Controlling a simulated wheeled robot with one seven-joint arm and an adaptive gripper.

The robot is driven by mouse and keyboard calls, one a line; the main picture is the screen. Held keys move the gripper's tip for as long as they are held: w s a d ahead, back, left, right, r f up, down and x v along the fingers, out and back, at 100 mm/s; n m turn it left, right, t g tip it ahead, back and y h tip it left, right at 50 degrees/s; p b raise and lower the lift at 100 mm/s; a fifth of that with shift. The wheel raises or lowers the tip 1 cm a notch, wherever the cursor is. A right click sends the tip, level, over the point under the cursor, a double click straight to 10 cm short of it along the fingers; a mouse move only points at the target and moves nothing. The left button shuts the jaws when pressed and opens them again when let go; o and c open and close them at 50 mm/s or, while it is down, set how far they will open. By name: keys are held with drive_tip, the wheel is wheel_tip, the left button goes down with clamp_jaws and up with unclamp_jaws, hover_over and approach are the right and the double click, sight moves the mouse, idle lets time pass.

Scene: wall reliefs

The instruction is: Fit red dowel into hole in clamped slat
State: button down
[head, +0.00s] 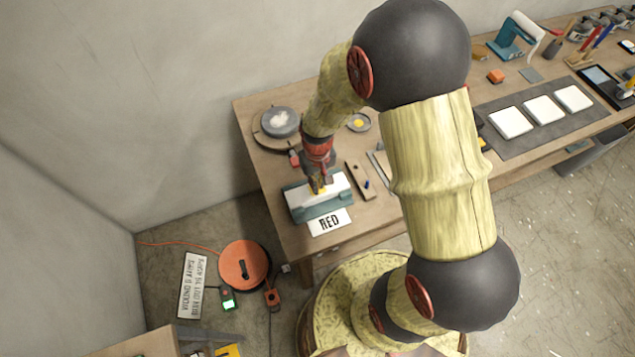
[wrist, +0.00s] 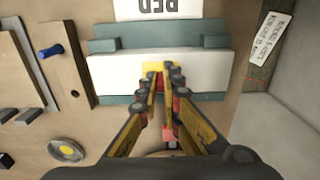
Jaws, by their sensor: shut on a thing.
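A white slat (wrist: 115,74) is held in a teal clamp (wrist: 121,44) on the bench. In the head view the slat (head: 301,196) and clamp (head: 336,207) are near the bench's left end. My gripper (wrist: 160,72) is closed, with its yellow fingertips right over the middle of the slat. It shows in the head view too (head: 318,187), pointing down. A little red of the dowel (wrist: 159,82) shows between the fingers. The rest of the dowel and the hole are hidden by the fingers, so I cannot tell whether the dowel touches or enters the slat.
A wooden block with a blue peg (wrist: 51,51) lies beside the clamp. A "RED" card (wrist: 146,8) lies in front of the clamp. A dish with a yellow centre (wrist: 66,150) and a round grey plate (head: 281,121) are further back. An orange reel (head: 243,265) is on the floor.

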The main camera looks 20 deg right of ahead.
drive_tip(key=shift+f, duration=0.4)
drive_tip(key=c, duration=1.9)
unclamp_jaws()
drive_tip(key=shift+r, duration=0.1)
wheel_tip(320, 180, up, 12)
drive_tip(key=shift+f, duration=0.1)
